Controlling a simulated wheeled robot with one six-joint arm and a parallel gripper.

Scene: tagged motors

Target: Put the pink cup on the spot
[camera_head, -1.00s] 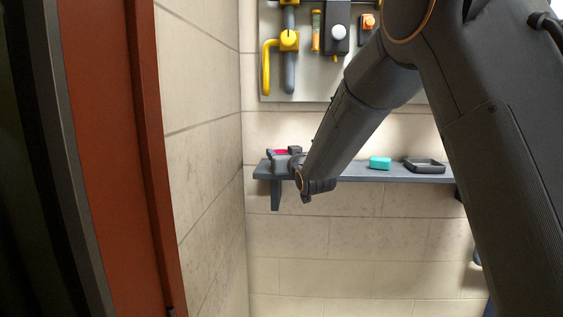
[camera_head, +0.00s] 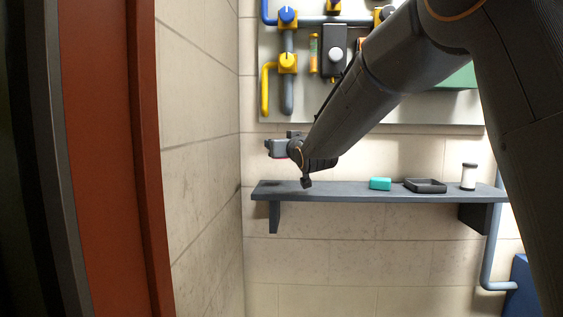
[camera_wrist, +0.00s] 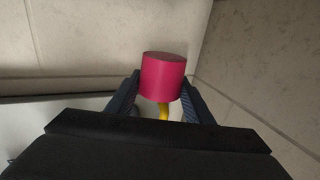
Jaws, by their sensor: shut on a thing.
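The pink cup (camera_wrist: 163,76) is between the two fingers of my gripper (camera_wrist: 160,100) in the wrist view, and the gripper is shut on it. In the head view my gripper (camera_head: 277,148) is raised above the left end of the grey shelf (camera_head: 335,192), clear of its top. Only a thin pink edge of the cup (camera_head: 281,157) shows under the gripper there; the rest is hidden. I cannot make out a marked spot in either view.
On the shelf stand a teal block (camera_head: 380,184), a dark open tray (camera_head: 425,186) and a white cylinder with a dark top (camera_head: 469,176). A panel with pipes and valves (camera_head: 308,100) hangs above. A beige wall (camera_head: 200,150) closes off the left.

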